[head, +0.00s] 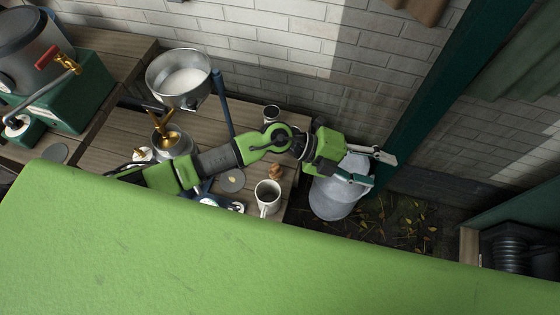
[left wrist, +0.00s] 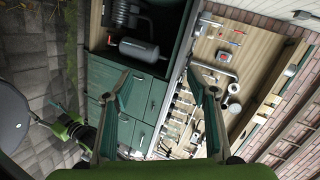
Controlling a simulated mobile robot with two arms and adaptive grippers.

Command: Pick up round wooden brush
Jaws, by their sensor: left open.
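A small brown object (head: 276,171) on the wooden table may be the round wooden brush, but it is too small to be sure. It lies just above a white mug (head: 267,193), near the table's right end. My left gripper (head: 381,168) is open and empty, past the table's right edge and above a grey metal can. It is well to the right of the brown object. In the left wrist view my left gripper (left wrist: 158,88) shows two spread fingers with nothing between them. No brush is recognisable there. My right gripper is not in view.
The wooden table (head: 112,140) holds a metal pot (head: 180,78), a dark cup (head: 271,113) and other vessels. The grey can (head: 335,198) stands beside the table. A brick wall (head: 300,45) is behind. The left wrist view shows green drawers (left wrist: 118,95) and a tool board (left wrist: 222,50).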

